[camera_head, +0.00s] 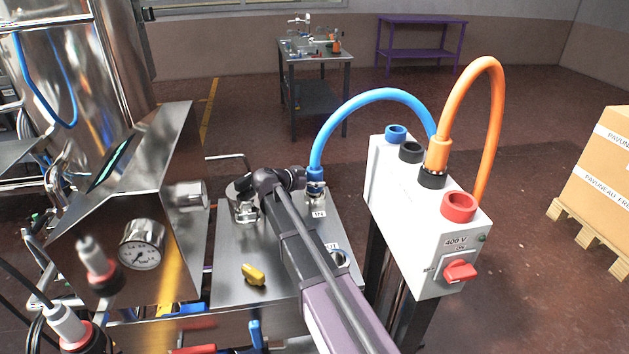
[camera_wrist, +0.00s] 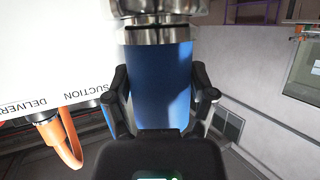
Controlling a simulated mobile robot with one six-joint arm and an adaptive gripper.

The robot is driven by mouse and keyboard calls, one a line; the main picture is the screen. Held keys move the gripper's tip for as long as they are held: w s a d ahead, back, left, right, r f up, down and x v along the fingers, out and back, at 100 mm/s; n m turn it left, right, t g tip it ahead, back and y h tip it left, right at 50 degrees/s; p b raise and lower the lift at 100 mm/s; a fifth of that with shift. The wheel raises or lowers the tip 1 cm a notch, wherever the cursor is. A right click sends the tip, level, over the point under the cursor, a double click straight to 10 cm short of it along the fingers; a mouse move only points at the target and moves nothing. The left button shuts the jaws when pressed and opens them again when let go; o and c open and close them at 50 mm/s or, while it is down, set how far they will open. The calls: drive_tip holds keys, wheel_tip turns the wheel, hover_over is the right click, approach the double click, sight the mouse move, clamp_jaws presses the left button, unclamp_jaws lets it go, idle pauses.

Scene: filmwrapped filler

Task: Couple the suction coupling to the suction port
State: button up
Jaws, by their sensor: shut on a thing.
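My gripper (camera_head: 298,179) is shut on the blue suction coupling (camera_head: 315,173), above the steel table. In the wrist view my gripper (camera_wrist: 160,92) has one black finger on each side of the blue coupling body (camera_wrist: 158,75). A blue hose (camera_head: 375,95) arches from the coupling's top to behind the white box. The coupling looks upright over a metal port (camera_head: 316,190) by a small label, which I take as the suction port. In the wrist view a wide chrome part (camera_wrist: 160,10) lies at the coupling's metal end. I cannot tell whether they are locked together.
The white box (camera_head: 430,230) has a red switch, several sockets and an orange hose (camera_head: 487,80). A steel vessel and a gauge (camera_head: 142,244) stand left.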

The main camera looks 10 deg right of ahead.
drive_tip(key=o, duration=1.2)
drive_tip(key=shift+f, duration=0.1)
drive_tip(key=shift+o, duration=0.2)
wheel_tip(320, 180, up, 10)
drive_tip(key=p, duration=1)
